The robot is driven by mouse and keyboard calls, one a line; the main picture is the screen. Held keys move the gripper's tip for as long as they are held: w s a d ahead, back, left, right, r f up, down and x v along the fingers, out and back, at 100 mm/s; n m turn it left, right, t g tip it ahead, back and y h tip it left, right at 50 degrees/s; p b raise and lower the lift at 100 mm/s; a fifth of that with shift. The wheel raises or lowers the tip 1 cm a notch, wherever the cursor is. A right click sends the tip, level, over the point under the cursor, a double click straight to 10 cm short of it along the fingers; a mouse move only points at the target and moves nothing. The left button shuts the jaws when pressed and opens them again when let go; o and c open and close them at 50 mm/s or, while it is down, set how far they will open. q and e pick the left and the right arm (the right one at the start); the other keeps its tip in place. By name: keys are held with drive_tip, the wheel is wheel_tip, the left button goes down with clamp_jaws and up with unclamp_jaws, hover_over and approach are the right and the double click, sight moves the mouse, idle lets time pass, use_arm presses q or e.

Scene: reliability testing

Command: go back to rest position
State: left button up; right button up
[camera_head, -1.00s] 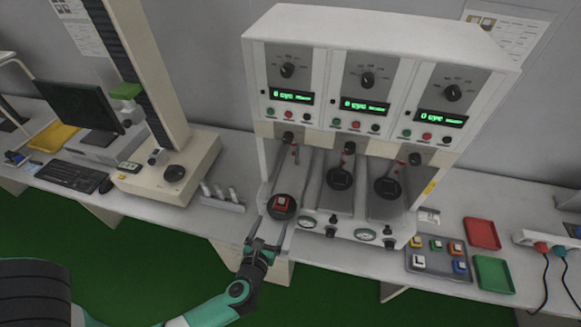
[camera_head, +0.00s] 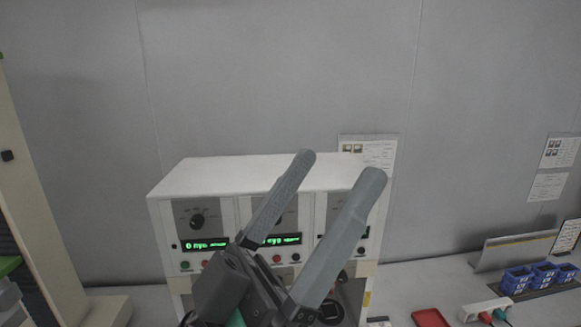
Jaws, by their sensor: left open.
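My left gripper (camera_head: 340,172) is raised close to the camera, in front of the white testing machine (camera_head: 240,175). Its two long grey fingers point up and to the right, well apart, with nothing between them. It hides the middle and part of the right panel of the machine. The machine's left panel shows a dial and a lit green display (camera_head: 207,244). My right gripper is not in view.
A red tray (camera_head: 430,318) and a white power strip (camera_head: 485,308) lie on the bench at the lower right. Blue bins (camera_head: 540,277) stand farther right. A beige column (camera_head: 30,200) rises at the left. The grey wall above the machine is bare except for posted papers.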

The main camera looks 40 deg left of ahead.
use_arm(q)
drive_tip(key=a+r+y, duration=0.1)
drive_tip(key=y, duration=0.1)
drive_tip(key=s+a+r+y, duration=0.1)
drive_tip(key=y, duration=0.1)
drive_tip(key=shift+a+r+n+t+y, duration=0.2)
drive_tip(key=shift+n+t+y, duration=0.1)
drive_tip(key=shift+y, duration=0.1)
drive_tip(key=shift+h, duration=0.3)
